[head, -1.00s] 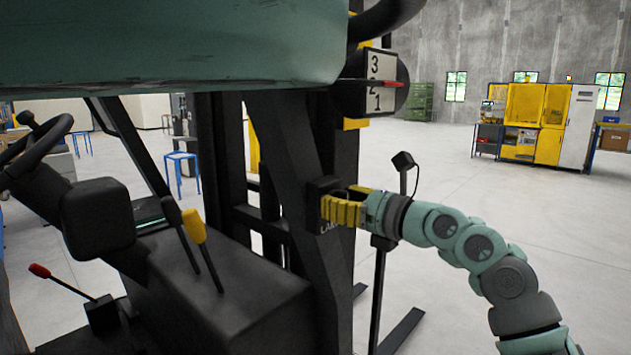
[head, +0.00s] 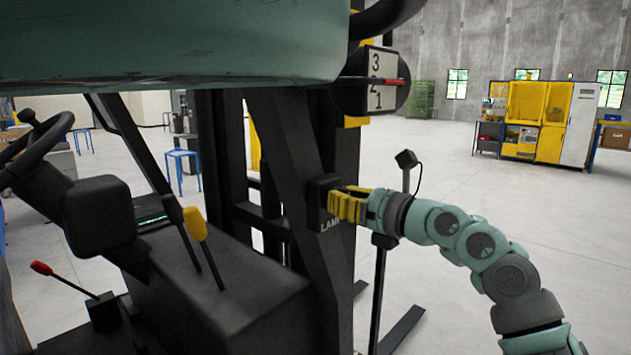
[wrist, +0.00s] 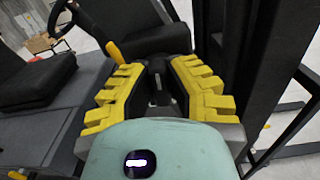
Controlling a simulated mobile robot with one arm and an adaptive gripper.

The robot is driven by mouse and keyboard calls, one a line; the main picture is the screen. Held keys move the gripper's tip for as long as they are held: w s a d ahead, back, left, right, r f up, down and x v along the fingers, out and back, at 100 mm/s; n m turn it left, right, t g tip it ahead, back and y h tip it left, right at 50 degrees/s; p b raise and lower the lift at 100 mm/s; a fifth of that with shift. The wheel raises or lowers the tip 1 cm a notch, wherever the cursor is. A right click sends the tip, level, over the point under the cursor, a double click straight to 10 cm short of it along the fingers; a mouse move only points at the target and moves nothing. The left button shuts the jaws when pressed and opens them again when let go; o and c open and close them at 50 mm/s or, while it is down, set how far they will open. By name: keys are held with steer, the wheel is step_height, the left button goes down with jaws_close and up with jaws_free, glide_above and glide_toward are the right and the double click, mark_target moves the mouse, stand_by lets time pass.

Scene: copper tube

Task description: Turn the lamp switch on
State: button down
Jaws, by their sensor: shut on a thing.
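The lamp switch is a dark box (head: 319,192) on the black upright of the vehicle in the head view. Part of its label, starting "LAM" (head: 330,226), shows below the yellow fingers. My gripper (head: 343,206) is at the front of this box, with its fingers pointing left. In the wrist view the yellow-padded fingers (wrist: 160,85) stand either side of a small dark lever (wrist: 160,98), and my gripper is shut on it. The fingers hide most of the lever in the head view, and I cannot read its setting.
A dial with numbers (head: 381,80) and a red pointer is above the switch. Yellow-handled levers (head: 195,223) and a steering wheel (head: 38,148) are to the left. A thin black post (head: 378,290) stands beside my arm. Open floor lies to the right.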

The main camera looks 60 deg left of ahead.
steer(key=m+p, duration=0.2)
steer(key=m, duration=0.4)
steer(key=shift+a+m, duration=0.1)
steer(key=shift+m, duration=0.2)
steer(key=shift+w+f+m+p, duration=0.15)
steer(key=shift+m+p, duration=1.35)
steer(key=shift+m, duration=0.8)
steer(key=c, duration=0.9)
jaws_free()
steer(key=shift+c, duration=0.2)
steer(key=v, duration=1.2)
